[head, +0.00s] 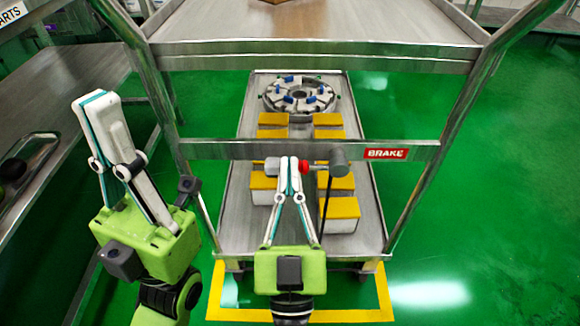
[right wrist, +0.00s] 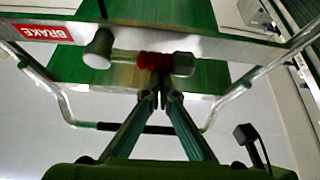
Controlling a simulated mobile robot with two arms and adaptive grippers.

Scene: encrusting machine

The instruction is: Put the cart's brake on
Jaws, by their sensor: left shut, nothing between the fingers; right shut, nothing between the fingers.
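The metal cart's crossbar carries a red BRAKE label (head: 386,154), also in the right wrist view (right wrist: 43,32). Left of the label is the brake mechanism: a grey round knob (head: 338,162), a red collar (head: 306,168) and a grey end piece (head: 271,167). The right wrist view also shows the knob (right wrist: 98,48), collar (right wrist: 154,61) and end piece (right wrist: 184,63). My right gripper (head: 289,162) is shut and empty, its tips in front of the end piece, beside the collar; I cannot tell whether they touch. My left gripper (head: 110,130) is shut and empty, left of the cart.
The cart's lower shelf (head: 236,215) holds several yellow-topped blocks (head: 342,208) and a round part with blue pieces (head: 299,95). A dark rod hangs below the knob. Yellow floor tape (head: 385,295) borders the cart's near end. A metal table (head: 60,100) stands left; green floor is clear right.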

